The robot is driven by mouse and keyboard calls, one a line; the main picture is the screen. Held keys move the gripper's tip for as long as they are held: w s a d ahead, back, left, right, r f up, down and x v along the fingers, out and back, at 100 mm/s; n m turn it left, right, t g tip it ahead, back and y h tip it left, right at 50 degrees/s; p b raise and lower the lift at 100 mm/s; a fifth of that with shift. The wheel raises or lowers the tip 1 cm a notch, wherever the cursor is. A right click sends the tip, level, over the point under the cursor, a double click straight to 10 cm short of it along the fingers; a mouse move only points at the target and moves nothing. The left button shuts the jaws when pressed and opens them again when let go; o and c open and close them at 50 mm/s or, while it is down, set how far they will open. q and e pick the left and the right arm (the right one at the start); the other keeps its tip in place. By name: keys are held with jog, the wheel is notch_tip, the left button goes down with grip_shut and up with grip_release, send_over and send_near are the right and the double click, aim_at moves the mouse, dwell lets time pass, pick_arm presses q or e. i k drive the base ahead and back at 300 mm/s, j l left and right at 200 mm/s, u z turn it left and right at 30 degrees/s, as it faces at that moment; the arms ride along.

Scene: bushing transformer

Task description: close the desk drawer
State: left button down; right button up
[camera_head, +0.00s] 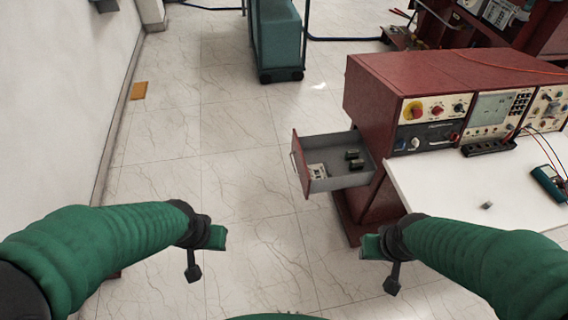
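The desk drawer (341,182) is pulled out to the left from the red desk (372,215). It has a dark red front (300,165) with a handle on its left side and grey inner walls. A few small dark parts and a pale item lie inside it. My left gripper (205,257) is left of and nearer than the drawer, apart from it. My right gripper (380,265) is nearer than the drawer and below it in the picture, also apart from it. I see nothing held in either gripper, but their finger gaps are unclear.
The white desktop (450,190) carries a red instrument console (440,85), a green meter (548,183) and a small grey piece (487,205). A teal cabinet (277,40) stands at the back. A white wall (60,100) is at left. The tiled floor left of the drawer is clear.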

aim_at(331, 148)
jog(key=i+j+z, duration=0.35)
jog(key=j, duration=0.4)
jog(key=i+j+z, duration=0.15)
jog(key=i+j, duration=0.15)
jog(key=j, duration=0.15)
jog(key=i+l, duration=0.15)
jog(key=i, duration=0.25)
jog(key=i+l+z, duration=0.15)
jog(key=i, duration=0.2)
